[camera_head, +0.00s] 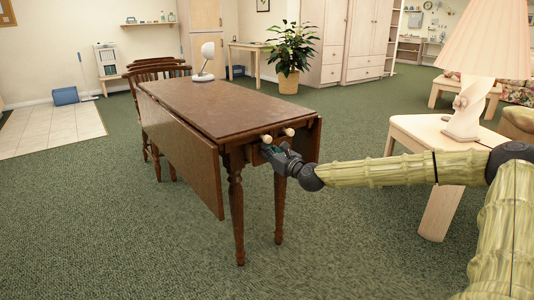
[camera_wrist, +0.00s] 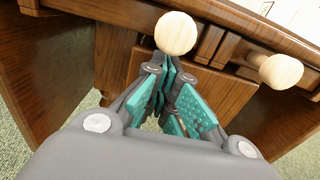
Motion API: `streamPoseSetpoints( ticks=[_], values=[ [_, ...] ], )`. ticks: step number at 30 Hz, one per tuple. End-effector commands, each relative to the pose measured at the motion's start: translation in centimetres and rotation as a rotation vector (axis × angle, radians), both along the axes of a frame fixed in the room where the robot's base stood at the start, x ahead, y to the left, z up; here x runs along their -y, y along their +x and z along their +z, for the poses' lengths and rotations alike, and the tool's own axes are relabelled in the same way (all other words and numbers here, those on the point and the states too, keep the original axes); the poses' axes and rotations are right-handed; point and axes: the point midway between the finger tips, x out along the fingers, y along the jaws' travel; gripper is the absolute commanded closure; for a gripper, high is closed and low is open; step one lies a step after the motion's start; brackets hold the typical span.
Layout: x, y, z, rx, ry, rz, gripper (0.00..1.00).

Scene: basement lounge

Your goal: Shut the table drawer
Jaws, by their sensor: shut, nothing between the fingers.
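The brown wooden table (camera_head: 190,100) has a hanging side leaf and turned legs. Its drawer is at the near right end, marked by two pale round knobs, the left knob (camera_head: 266,139) and the right knob (camera_head: 288,132). My gripper (camera_head: 268,151) is at that end, just below the left knob. In the wrist view the left knob (camera_wrist: 176,33) is right above my fingertips (camera_wrist: 170,68), and the right knob (camera_wrist: 281,71) is farther right. The teal-padded fingers are shut and empty. Contact with the wood and how far the drawer stands out cannot be told.
A white lamp (camera_head: 206,60) stands on the table's far part. Wooden chairs (camera_head: 150,72) are behind its left side. A side table (camera_head: 425,130) with a pleated lamp (camera_head: 480,60) stands at the right, beside my arm. Green carpet in front is clear.

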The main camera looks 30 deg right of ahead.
Motion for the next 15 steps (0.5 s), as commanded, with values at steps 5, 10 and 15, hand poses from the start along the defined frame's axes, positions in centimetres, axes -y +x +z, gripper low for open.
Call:
streamPoseSetpoints(
  ticks=[5,10,15],
  values=[
    [0.0,0.0,0.0,0.000,0.000,0.000,1.00],
    [0.0,0.3,-0.2,0.000,-0.001,0.000,1.00],
    [-0.1,1.6,-0.5,0.001,-0.003,-0.001,1.00]
  ],
)
